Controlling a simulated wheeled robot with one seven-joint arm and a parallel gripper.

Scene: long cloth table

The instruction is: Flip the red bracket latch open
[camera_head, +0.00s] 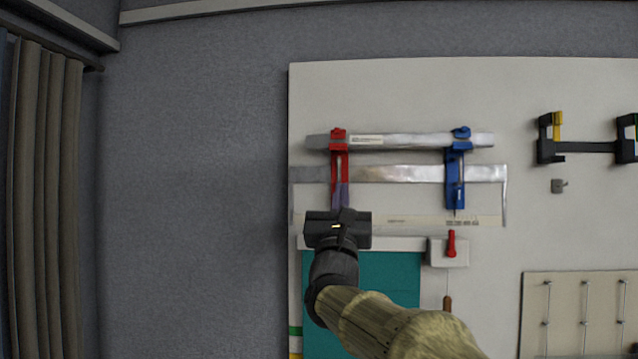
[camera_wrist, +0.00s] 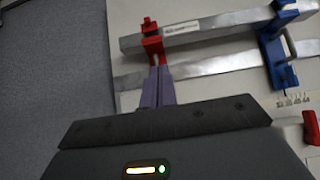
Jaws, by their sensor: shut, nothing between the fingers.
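The red bracket (camera_head: 338,148) is clamped over a horizontal metal bar on the white wall board, at the board's upper left. It also shows in the wrist view (camera_wrist: 151,40), with a red knob on top. Its long red lower part hangs down across the second metal strip. My gripper (camera_head: 341,187) is just below it, pointing up, with its purple-grey fingers shut together and empty. In the wrist view the fingertips (camera_wrist: 157,70) overlap the bracket's lower end. I cannot tell whether they touch it. The bracket's lowest part is hidden by the fingers.
A blue bracket (camera_head: 456,178) is clamped on the same bars to the right. A red-handled switch (camera_head: 451,243) sits below it. A teal panel (camera_head: 390,275) is behind my arm. Black clamps (camera_head: 548,140) are at the far right. The grey wall at left is clear.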

